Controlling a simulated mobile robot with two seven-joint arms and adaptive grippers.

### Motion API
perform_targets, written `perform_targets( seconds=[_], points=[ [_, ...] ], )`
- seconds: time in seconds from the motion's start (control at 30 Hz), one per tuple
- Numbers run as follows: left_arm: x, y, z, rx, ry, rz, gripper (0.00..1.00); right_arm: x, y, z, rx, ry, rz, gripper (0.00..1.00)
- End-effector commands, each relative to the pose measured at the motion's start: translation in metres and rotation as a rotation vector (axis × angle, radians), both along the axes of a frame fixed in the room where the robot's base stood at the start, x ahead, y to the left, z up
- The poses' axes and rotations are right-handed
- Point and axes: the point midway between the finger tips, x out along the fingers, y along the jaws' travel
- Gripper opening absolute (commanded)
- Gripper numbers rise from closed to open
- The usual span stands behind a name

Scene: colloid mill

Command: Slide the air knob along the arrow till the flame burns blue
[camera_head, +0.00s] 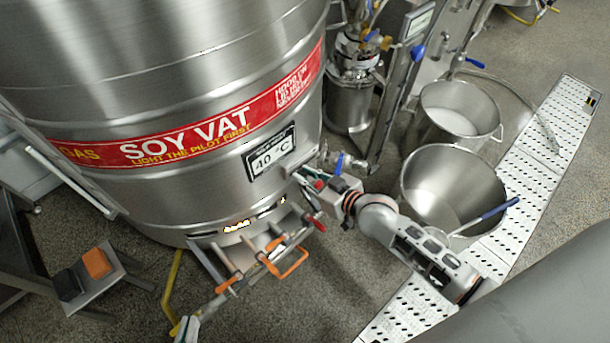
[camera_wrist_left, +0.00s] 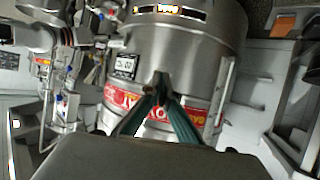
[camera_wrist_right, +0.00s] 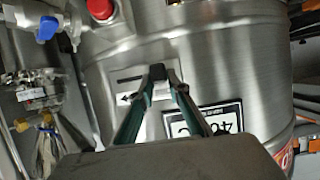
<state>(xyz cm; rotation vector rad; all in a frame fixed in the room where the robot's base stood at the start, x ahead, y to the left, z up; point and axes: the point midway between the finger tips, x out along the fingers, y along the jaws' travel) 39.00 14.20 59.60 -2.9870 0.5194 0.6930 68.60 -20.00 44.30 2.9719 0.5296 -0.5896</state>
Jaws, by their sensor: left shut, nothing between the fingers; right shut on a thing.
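The air knob (camera_wrist_right: 157,72) is a small black block on a pale plate on the steel vat. A dark slot runs left of it, and a black arrow (camera_wrist_right: 128,98) below points left in the right wrist view. My right gripper (camera_wrist_right: 158,76) is shut on the knob; in the head view it (camera_head: 312,178) reaches the vat's right side. The flame (camera_head: 238,226) shows yellow-orange and white through a slot low on the vat, also in the left wrist view (camera_wrist_left: 165,8).
A display (camera_head: 270,151) reading 40 °C sits left of my right gripper. Orange-handled pipework (camera_head: 290,264) sticks out below. Steel pots (camera_head: 448,190) stand right; a stool (camera_head: 105,285) stands left.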

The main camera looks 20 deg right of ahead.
Motion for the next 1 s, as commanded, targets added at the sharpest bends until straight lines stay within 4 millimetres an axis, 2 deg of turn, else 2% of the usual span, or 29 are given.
perform_targets(
  seconds=[0.03,0.1,0.3,0.67,0.7,0.73,1.0],
  points=[
    [0.002,0.001,0.003,0.004,-0.008,0.000,0.00,0.005,-0.012,0.002,-0.011,-0.004,-0.003,0.00],
    [0.003,0.003,0.004,0.013,-0.010,0.000,0.00,0.010,-0.023,0.004,-0.013,-0.006,-0.004,0.00],
    [-0.001,0.007,-0.006,0.031,0.009,0.000,0.00,0.017,-0.044,0.001,-0.009,-0.002,-0.003,0.00],
    [-0.005,0.006,-0.009,0.031,0.018,-0.005,0.00,0.016,-0.045,0.000,-0.002,0.001,-0.004,0.00],
    [-0.004,0.005,-0.009,0.031,0.017,-0.005,0.00,0.016,-0.045,0.000,-0.002,0.001,-0.004,0.27],
    [-0.004,0.005,-0.008,0.030,0.016,-0.004,0.00,0.016,-0.045,0.000,-0.002,0.001,-0.004,0.33],
    [-0.004,0.005,-0.007,0.028,0.013,-0.006,0.00,0.016,-0.046,0.000,-0.003,0.000,-0.003,0.33]
  ],
)
